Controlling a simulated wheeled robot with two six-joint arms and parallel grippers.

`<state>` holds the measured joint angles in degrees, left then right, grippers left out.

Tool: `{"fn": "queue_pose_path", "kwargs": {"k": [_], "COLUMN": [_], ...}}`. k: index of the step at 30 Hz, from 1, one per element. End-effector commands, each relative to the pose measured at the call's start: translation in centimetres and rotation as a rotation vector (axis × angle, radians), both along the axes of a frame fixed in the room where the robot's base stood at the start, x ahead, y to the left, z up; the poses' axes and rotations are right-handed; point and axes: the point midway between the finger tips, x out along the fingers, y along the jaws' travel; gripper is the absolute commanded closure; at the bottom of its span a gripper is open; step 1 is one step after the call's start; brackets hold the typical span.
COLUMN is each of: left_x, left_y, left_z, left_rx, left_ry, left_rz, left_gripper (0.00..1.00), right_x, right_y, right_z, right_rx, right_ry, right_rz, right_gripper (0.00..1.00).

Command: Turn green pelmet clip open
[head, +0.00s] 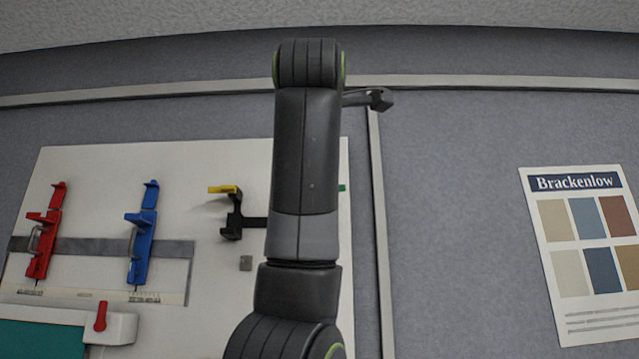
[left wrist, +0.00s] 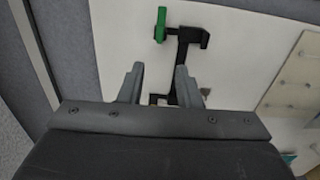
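The green clip (left wrist: 160,24) shows in the left wrist view as a green piece at the end of a black bracket (left wrist: 183,50) on the white board. In the head view only a small green tip (head: 342,188) shows at the right edge of my arm, which hides the rest. My left gripper (left wrist: 158,76) is open in the left wrist view. Its two grey fingers are apart with nothing gripped, and the green piece lies beyond their tips. In the head view my arm hides the gripper. My right gripper is not in view.
On the white board (head: 90,165) are a red clip (head: 42,235), a blue clip (head: 142,225) and a black bracket with a yellow lever (head: 222,189). A red-levered white box (head: 112,325) sits lower left. A Brackenlow swatch sheet (head: 580,250) hangs right.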

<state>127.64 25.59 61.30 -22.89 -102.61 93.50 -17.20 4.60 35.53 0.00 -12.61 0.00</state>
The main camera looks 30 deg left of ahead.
Motion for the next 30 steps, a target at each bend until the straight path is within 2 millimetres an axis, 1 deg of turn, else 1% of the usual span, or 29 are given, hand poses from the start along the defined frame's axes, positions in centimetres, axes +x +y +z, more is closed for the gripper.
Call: {"fn": "queue_pose_path", "kwargs": {"k": [1,3,9,30], "left_x": [-1.0,-1.9,-3.4,-3.5], "left_y": [-0.6,-1.2,-2.0,-2.1], "left_z": [-0.3,-0.2,-0.1,0.0], "left_rx": [0.001,0.001,-0.001,-0.001], "left_ry": [-0.003,-0.001,-0.001,0.001], "left_rz": [-0.001,-0.002,0.001,0.001], "left_gripper": [0.69,0.69,0.69,0.69], "right_x": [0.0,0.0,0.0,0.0], "right_y": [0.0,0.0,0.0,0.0], "right_z": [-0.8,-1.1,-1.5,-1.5], "right_rx": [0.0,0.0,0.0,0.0], "right_ry": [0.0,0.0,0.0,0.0], "right_rz": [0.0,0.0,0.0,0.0], "right_gripper": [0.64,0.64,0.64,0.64]}}
